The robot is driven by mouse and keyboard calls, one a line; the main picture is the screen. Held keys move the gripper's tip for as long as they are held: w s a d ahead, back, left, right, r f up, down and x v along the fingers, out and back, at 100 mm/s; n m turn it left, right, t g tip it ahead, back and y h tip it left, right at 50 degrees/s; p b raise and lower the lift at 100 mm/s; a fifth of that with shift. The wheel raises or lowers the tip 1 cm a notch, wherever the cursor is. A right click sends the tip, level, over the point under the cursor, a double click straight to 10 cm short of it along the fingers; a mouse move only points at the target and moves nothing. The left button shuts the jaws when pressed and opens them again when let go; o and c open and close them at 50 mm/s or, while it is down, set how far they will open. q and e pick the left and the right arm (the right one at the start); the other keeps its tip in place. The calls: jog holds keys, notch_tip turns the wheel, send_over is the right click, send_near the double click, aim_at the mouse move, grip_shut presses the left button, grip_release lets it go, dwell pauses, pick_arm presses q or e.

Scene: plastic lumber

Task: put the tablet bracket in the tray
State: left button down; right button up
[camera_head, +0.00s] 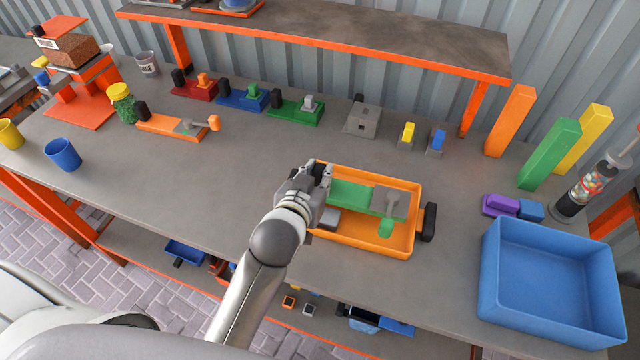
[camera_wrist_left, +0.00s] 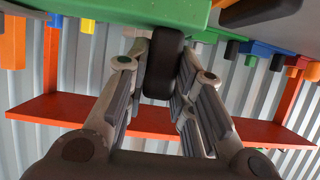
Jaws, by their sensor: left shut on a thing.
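The green tablet bracket (camera_head: 349,194) is a flat green bar with a grey square plate and a green knob at its right end. It is over the orange tray (camera_head: 405,247), which has a black handle on its right side; I cannot tell whether the bracket touches the tray floor. My left gripper (camera_head: 322,176) is at the tray's left end, shut on the bracket's black end block. In the left wrist view the black block (camera_wrist_left: 163,62) is between the fingers, with the green bar (camera_wrist_left: 165,10) above. My right gripper is not in view.
A large blue bin (camera_head: 548,268) stands right. An orange bracket (camera_head: 165,127) and several coloured assemblies line the back. Upright orange, green and yellow boards stand back right. The table's left middle is clear.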

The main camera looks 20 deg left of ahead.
pick_arm(q)
jog(key=shift+w+f, duration=0.3)
jog(key=shift+w, duration=0.1)
notch_tip(320, 180, down, 4)
jog(key=shift+w+d+r, duration=0.1)
jog(key=shift+w+r, duration=0.05)
jog(key=shift+r, duration=0.1)
jog(key=shift+f, duration=0.1)
jog(key=c, duration=1.3)
grip_release()
jog(key=shift+f, duration=0.1)
jog(key=shift+o, duration=0.2)
